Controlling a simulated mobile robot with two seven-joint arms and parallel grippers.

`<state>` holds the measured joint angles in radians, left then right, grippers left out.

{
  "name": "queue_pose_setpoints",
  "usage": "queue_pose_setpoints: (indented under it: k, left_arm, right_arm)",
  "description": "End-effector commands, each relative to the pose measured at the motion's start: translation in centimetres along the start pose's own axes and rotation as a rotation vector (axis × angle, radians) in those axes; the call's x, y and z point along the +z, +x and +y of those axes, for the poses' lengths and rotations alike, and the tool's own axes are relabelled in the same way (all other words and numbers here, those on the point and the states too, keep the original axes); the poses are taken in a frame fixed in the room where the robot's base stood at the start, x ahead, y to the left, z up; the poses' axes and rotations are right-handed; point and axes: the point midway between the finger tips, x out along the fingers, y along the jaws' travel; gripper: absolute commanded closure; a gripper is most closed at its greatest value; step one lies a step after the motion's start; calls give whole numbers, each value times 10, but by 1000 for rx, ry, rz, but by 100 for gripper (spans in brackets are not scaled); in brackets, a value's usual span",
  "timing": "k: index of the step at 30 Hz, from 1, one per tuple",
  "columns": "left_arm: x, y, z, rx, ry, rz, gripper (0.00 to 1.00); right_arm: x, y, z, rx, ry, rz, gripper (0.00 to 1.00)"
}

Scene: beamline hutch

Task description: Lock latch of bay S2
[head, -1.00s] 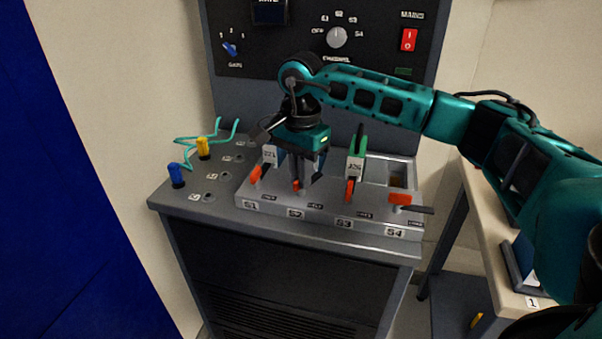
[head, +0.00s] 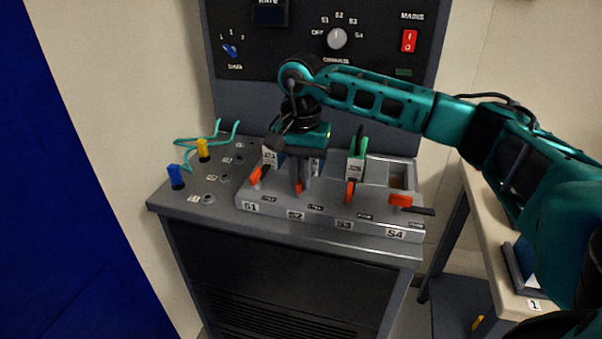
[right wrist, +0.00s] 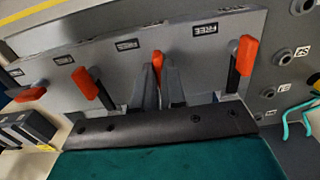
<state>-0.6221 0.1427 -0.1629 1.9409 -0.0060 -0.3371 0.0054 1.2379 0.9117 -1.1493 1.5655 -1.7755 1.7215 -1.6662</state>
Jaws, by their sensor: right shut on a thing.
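The S2 latch (head: 299,188) is an orange-tipped lever on the grey bay block (head: 270,208), above the S2 label (head: 296,215). My right gripper (head: 300,178) points down over it and is shut on this latch. In the right wrist view the latch's orange tip (right wrist: 157,60) shows between the two fingers (right wrist: 160,88); the rest of the lever is largely hidden. A FREE label (right wrist: 127,44) shows beside it. Whatever sits in bay S2 is mostly hidden behind the gripper. My left gripper is not in view.
The S1 latch (head: 256,175) and S3 latch (head: 350,190) stand close on either side. The S4 latch (head: 400,200) lies sideways. A green-handled item (head: 356,155) rises behind S3. Yellow (head: 203,149) and blue (head: 176,176) plugs with cables are at left.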

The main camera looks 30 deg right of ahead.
Motion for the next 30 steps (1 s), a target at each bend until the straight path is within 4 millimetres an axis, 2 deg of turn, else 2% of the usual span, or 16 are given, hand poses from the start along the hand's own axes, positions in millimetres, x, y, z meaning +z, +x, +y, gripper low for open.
queue_pose_setpoints:
  k: [5,6,13,23,26,30]
  left_arm:
    - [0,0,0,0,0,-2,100]
    - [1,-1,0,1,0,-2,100]
    - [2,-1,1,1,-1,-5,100]
    - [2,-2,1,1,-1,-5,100]
    - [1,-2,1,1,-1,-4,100]
    - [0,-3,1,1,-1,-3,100]
  right_arm:
    - [0,-2,-1,-4,1,-1,100]
    - [0,-2,-1,-4,1,-1,86]
    - [0,-1,0,-2,1,0,64]
    - [0,-6,0,-2,2,1,64]
    - [-1,-21,-1,-5,2,3,64]
    - [0,-51,-1,-6,1,3,64]
